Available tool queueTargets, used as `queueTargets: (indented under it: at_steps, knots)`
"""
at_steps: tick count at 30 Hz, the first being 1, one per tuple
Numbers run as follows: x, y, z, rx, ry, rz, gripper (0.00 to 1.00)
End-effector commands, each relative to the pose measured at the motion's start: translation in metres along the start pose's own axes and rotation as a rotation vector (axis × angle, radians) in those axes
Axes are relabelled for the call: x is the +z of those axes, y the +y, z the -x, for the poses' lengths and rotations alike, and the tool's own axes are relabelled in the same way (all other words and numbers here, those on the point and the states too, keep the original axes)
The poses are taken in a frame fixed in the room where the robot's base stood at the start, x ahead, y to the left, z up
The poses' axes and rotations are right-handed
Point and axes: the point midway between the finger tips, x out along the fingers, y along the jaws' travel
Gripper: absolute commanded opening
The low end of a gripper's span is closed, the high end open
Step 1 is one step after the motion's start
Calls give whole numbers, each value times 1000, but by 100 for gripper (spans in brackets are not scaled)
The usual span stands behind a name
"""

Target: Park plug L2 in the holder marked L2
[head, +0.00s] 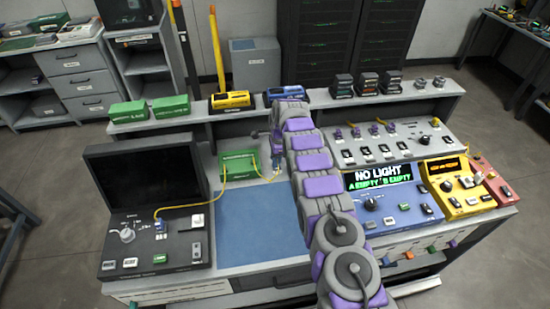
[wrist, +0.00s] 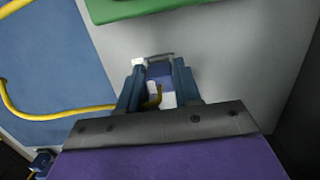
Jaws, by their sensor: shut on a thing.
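My gripper (wrist: 157,86) is shut on a blue plug (wrist: 160,71) with a yellow cable, which I take to be L2; its label is not readable. The plug sits between the dark fingers over the grey bench, right of the blue mat. A small pale frame (wrist: 139,64) shows at the plug's far end; I cannot tell whether it is a holder or whether the plug is seated in it. In the head view my arm hides most of the gripper, beside the green box (head: 237,165). No L2 mark is legible.
The yellow cable (wrist: 70,112) crosses the blue mat (head: 255,225). Another blue plug (wrist: 41,161) shows at lower left in the wrist view. A black console (head: 155,235) stands left. A blue device (head: 395,205) reading NO LIGHT stands right. A raised shelf (head: 205,128) runs behind.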

Motion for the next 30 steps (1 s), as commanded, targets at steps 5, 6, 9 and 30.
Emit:
queueTargets:
  at_steps: [5, 6, 9, 30]
  knots:
    - [0, 0, 0, 0, 0, 0, 4]
    - [0, 0, 0, 0, 0, 0, 4]
    - [-1, 0, 0, -1, 0, 0, 4]
    - [-2, 0, -8, 0, -1, 0, 36]
